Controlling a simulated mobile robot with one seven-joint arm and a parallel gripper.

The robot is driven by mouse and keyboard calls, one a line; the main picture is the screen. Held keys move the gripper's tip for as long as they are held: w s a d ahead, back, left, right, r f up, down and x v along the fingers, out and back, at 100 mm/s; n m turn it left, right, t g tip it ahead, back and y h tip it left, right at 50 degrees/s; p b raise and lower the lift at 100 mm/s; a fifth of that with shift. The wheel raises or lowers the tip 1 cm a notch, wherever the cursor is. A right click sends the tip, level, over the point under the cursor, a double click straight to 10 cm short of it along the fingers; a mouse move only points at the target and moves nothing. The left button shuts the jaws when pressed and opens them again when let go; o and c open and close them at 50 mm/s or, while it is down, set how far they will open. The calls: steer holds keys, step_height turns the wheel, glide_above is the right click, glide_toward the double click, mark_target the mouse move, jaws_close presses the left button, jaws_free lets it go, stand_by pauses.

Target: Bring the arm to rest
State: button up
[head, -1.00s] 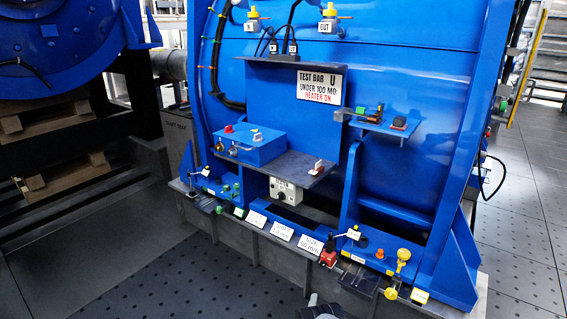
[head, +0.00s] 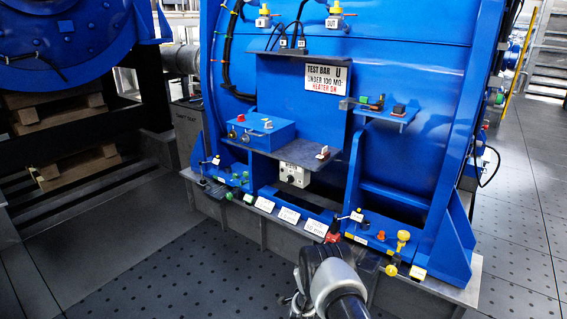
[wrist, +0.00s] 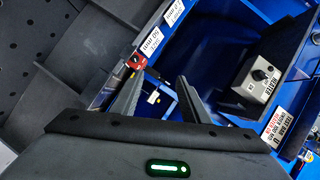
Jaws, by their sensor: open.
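My gripper (wrist: 157,92) is open in the wrist view, its two dark fingers apart with nothing held between them. Beyond the fingers I see part of the blue machine front and a small white tag (wrist: 153,97). In the head view my arm (head: 335,280) rises from the bottom edge, in front of the machine's lower ledge. The fingers cannot be made out clearly there.
The blue machine (head: 400,150) stands ahead, with a dark shelf (head: 290,152), a grey knob box (head: 294,174) and a side shelf (head: 388,112). The knob box also shows in the wrist view (wrist: 257,78). Perforated floor (head: 190,270) is clear at lower left.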

steer(key=w+a+r+n+g+y, duration=0.1)
steer(key=w+r+n, duration=0.1)
steer(key=r, duration=0.8)
steer(key=w+a+r+n+g+y, duration=0.1)
steer(key=w+r+n, duration=0.1)
steer(key=r, duration=0.9)
steer(key=s+r+n+g+y, duration=0.1)
steer(key=s+r+n, duration=0.35)
steer(key=r, duration=0.95)
steer(key=s+d+r+n+g, duration=0.1)
steer(key=s+r+n+g, duration=0.1)
steer(key=s+r, duration=0.7)
steer(key=s+d+r+n+g, duration=0.15)
steer(key=s+r, duration=0.35)
steer(key=s, duration=0.9)
steer(key=s+d+n+g, duration=0.1)
steer(key=s+d+n, duration=0.1)
steer(key=s, duration=1)
steer(key=s+d+n+g, duration=0.1)
steer(key=s+d+g, duration=0.1)
steer(key=s, duration=0.9)
step_height(320, 180, up, 27)
steer(key=p, duration=2.8)
steer(key=shift+s+a, duration=0.15)
steer(key=shift+s, duration=0.25)
